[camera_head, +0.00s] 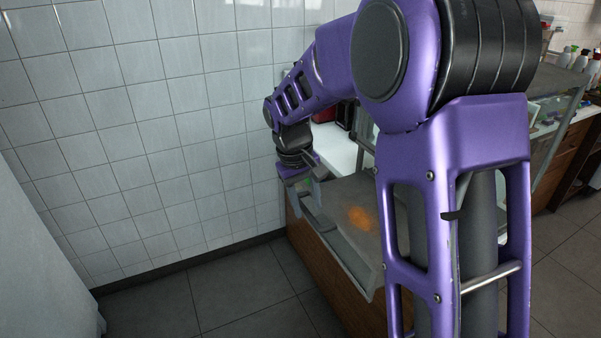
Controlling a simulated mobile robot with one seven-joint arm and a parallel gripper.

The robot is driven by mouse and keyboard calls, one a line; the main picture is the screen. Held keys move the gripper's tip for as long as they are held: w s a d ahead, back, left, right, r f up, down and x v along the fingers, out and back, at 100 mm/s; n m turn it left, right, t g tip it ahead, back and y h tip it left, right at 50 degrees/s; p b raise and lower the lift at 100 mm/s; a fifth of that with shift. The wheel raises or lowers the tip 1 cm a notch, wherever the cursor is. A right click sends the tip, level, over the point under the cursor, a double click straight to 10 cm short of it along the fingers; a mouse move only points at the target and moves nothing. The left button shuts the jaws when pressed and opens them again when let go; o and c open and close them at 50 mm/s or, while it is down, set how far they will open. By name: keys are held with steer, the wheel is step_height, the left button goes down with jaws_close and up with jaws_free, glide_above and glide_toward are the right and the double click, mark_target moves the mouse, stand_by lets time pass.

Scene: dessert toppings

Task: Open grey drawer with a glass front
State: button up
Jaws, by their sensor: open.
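A grey unit with a pale, glass-like front (345,262), which looks like the drawer, sits on the wooden counter in the middle of the head view. An orange patch shows on or through its surface. My arm hides its right part, and I cannot tell how far it stands open. My gripper (299,184) is open at the far left end of this unit, close to the tiled wall. It points down by the unit's left edge. I cannot tell whether the fingers touch it.
A white countertop (340,147) with dark red and black items lies behind my gripper. A white tiled wall (150,120) is on the left. Bottles (580,60) stand on the right. The dark tiled floor (220,295) in front is clear.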

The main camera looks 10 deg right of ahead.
step_height(320, 180, up, 16)
steer(key=s+a+p, duration=0.1)
steer(key=a+p, duration=0.1)
steer(key=a, duration=0.1)
steer(key=shift+r, duration=0.1)
